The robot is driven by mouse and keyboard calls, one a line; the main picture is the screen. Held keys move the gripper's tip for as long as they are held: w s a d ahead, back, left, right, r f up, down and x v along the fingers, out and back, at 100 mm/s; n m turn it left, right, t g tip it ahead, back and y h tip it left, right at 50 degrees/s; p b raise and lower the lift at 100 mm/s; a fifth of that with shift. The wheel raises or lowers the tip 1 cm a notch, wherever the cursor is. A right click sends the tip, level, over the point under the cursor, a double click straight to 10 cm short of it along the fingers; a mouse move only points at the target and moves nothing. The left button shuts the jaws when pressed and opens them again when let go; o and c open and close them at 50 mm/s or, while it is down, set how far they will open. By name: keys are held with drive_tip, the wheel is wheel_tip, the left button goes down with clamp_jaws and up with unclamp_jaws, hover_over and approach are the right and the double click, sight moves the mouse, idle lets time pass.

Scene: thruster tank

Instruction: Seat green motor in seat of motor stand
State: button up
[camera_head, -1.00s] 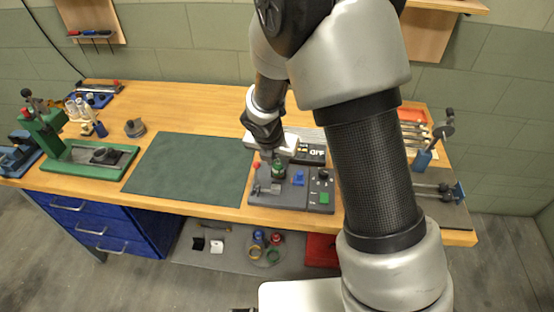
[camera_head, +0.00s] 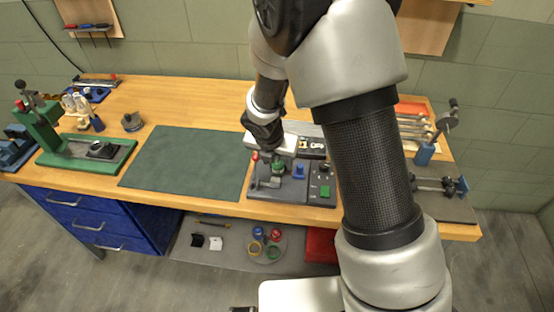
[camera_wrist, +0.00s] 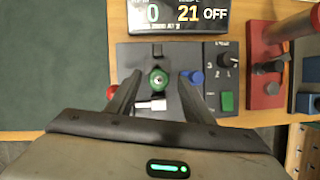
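The green motor (camera_wrist: 158,79) stands upright on the grey motor stand (camera_wrist: 210,52), seen from above in the wrist view. A dark square (camera_wrist: 158,49) on the stand lies just beyond the motor. I cannot tell whether the motor's base is in the seat.
A blue part (camera_wrist: 196,77), a green button (camera_wrist: 227,101) and a red-knobbed lever (camera_head: 255,157) sit close by on the stand. A display reading OFF (camera_wrist: 178,14) is behind it. A red vise-like tool (camera_wrist: 266,66) stands to the right. The green mat (camera_head: 185,160) is clear.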

drive_tip(key=shift+a, duration=0.1)
drive_tip(key=p+v, duration=0.3)
drive_tip(key=v, duration=1.4)
drive_tip(key=shift+r, duration=0.2)
drive_tip(key=s+d+r+m, duration=0.6)
drive_tip(key=d+r+m, duration=0.25)
drive_tip(key=m, duration=0.45)
drive_tip(key=s+d+r+m, duration=0.2)
drive_tip(key=s+m, duration=0.4)
drive_tip(key=m, duration=0.3)
drive_tip(key=s+d+r+m+t+y, duration=0.1)
drive_tip(key=s+d+r+m, duration=0.1)
drive_tip(key=s+m, duration=0.4)
drive_tip(key=r+m, duration=0.1)
drive_tip(key=m, duration=0.2)
drive_tip(key=shift+d+m+y, duration=0.3)
drive_tip(key=shift+m, duration=0.1)
